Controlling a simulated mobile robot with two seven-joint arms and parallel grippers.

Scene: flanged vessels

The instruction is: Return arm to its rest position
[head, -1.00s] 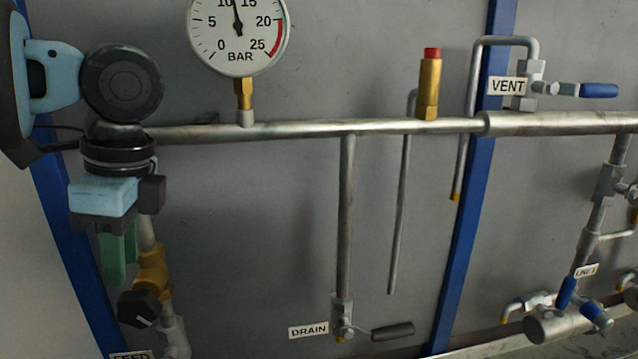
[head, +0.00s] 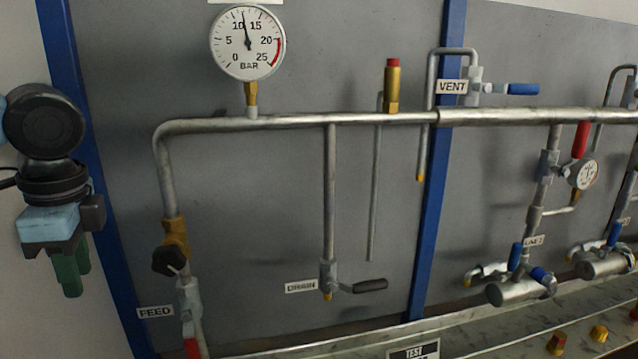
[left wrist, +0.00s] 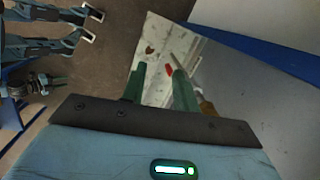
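My left gripper (head: 70,272) hangs at the left of the head view with its green fingers pointing down. It is clear of the pipework, left of the feed pipe. The left wrist view shows its two green fingers (left wrist: 160,80) apart, with nothing held between them. What looks like my right gripper (left wrist: 50,80) is small at the left of the left wrist view, and its fingers are too small to judge. The feed valve (head: 168,260) with a black knob is to the right of my left gripper and apart from it.
A blue post (head: 95,160) stands between my left gripper and the feed pipe. The pressure gauge (head: 247,42), drain valve handle (head: 370,285) and vent valve handle (head: 523,89) lie farther right. A bench ledge (head: 330,345) runs along the bottom.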

